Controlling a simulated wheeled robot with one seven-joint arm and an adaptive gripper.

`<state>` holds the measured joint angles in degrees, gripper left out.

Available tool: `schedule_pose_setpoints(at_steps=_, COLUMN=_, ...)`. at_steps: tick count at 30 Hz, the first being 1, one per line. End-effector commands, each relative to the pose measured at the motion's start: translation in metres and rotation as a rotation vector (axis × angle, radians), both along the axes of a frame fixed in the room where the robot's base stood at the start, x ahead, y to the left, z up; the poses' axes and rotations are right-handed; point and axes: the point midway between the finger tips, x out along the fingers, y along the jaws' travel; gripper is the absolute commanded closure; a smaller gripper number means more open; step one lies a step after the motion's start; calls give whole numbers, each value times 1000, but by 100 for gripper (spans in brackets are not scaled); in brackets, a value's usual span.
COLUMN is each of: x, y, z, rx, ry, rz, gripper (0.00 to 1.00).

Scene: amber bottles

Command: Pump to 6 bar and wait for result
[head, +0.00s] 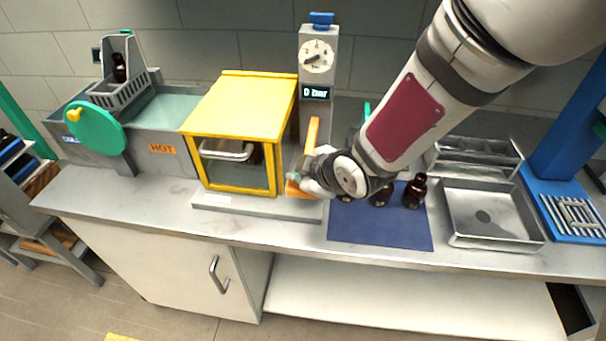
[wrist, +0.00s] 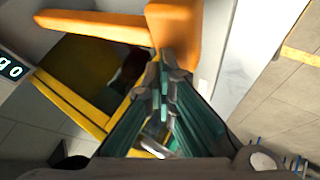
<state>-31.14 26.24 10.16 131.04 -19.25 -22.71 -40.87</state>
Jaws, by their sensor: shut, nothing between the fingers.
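A grey pump column (head: 313,90) stands right of the yellow-framed chamber (head: 238,130). Its round gauge (head: 316,57) has a needle and the display (head: 317,93) below reads "0 bar". An orange lever (head: 312,135) rises at the column's front; orange parts also fill the top of the wrist view (wrist: 175,30). My gripper (head: 306,175) is shut and empty, low beside the orange lever. In the wrist view its closed fingers (wrist: 165,85) lie close to the orange part; I cannot tell whether they touch. The chamber's front window is closed, with a metal handle or tray behind it.
Several amber bottles (head: 414,191) stand on a blue mat (head: 380,230), partly hidden by my arm. A metal tray (head: 490,238) is at right. A grey bath marked HOT (head: 185,120), with a green wheel (head: 95,128) and a bottle rack (head: 122,92), is at left.

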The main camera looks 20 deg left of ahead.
Motion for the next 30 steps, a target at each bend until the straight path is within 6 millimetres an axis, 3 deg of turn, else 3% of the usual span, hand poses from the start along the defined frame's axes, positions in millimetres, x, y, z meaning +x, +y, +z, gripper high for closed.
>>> schedule_pose_setpoints(at_steps=30, x=0, y=0, z=-12, rx=-1, ry=2, rz=1, gripper=100)
